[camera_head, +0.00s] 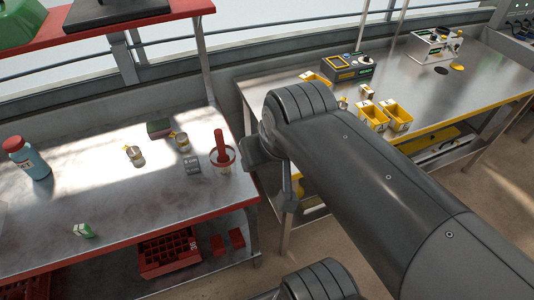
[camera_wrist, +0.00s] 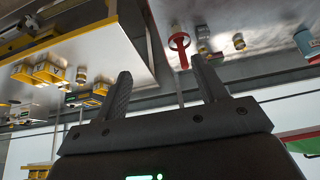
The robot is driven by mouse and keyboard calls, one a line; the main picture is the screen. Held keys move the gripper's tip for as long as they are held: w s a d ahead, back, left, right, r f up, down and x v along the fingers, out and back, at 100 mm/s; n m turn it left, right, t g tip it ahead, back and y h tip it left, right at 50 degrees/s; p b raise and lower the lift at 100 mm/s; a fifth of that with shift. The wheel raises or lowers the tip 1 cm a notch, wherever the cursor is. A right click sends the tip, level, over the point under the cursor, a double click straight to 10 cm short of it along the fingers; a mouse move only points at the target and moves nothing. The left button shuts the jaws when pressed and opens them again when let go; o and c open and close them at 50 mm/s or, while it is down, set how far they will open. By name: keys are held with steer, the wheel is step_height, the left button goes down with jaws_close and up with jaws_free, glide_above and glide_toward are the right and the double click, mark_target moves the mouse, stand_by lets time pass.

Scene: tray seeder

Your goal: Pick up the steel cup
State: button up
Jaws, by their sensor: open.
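Two small metallic cups with yellow on them stand on the steel bench at left in the head view, one on the left (camera_head: 134,156) and one on the right (camera_head: 182,144). I cannot tell for sure which is the steel cup. Small cups also show upside down in the wrist view, one of them near the right (camera_wrist: 239,43). My gripper (camera_wrist: 160,68) is open with nothing between its fingers, well apart from the cups. In the head view my arm hides most of it.
A red-handled tool stands in a round holder (camera_head: 222,160) right of the cups, with a grey box (camera_head: 193,168) beside it. A blue bottle (camera_head: 32,163) stands left. Yellow bins (camera_head: 397,117) are on the other table. The bench front is mostly clear.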

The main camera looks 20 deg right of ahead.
steer(key=shift+o, duration=0.4)
steer(key=m+g+y, duration=0.2)
steer(key=m, duration=2.9)
glide_above(181, 137)
steer(key=s+d, duration=0.2)
steer(key=s, duration=0.1)
steer(key=f, duration=2.5)
steer(key=shift+s+a+f, duration=0.2)
steer(key=shift+a+f, duration=0.05)
steer(key=shift+f, duration=0.15)
steer(key=shift+t, duration=0.3)
steer(key=shift+s+x, duration=0.15)
steer(key=shift+x, duration=1.5)
steer(key=shift+s+x, duration=0.15)
steer(key=shift+x, duration=1.5)
steer(key=shift+s+a, duration=0.1)
steer(key=shift+a, duration=0.1)
